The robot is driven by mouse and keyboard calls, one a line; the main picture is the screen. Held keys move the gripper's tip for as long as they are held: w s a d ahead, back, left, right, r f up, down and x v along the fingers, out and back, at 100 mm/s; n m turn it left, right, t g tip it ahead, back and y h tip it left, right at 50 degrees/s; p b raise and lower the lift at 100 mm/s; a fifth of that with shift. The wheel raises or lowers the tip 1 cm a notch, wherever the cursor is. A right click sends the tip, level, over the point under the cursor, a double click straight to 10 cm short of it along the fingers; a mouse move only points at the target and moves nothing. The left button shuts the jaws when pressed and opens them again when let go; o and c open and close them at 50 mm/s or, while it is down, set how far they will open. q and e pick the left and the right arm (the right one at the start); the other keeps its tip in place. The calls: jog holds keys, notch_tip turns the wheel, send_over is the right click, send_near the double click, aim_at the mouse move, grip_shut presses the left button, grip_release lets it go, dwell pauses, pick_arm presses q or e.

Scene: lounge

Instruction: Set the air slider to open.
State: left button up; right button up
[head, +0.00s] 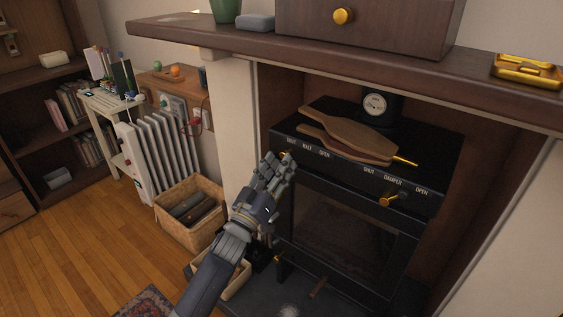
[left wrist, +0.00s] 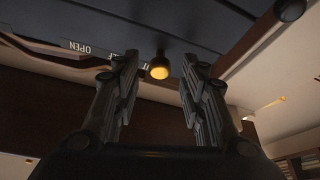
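The black stove (head: 315,190) stands in the fireplace, with two rows of white lettering on its front edge. The left row ends in SHUT on the left and OPEN on the right; its middle word is too small to read surely. The brass air slider knob (head: 285,154) shows at the SHUT end, partly hidden by my left gripper (head: 278,168). In the left wrist view the round brass knob (left wrist: 159,67) lies between the spread fingertips of my left gripper (left wrist: 160,75), a little beyond them, with gaps on both sides. My right gripper is out of view.
The damper knob (head: 389,199) is brass, on the stove's right. Wooden bellows (head: 350,134) lie on the stove top beside a round gauge (head: 375,103). The mantel shelf (head: 330,50) overhangs above. A log basket (head: 190,213) and white radiator (head: 160,155) stand left.

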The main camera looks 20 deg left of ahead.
pick_arm(q)
jog(key=shift+x, duration=1.05)
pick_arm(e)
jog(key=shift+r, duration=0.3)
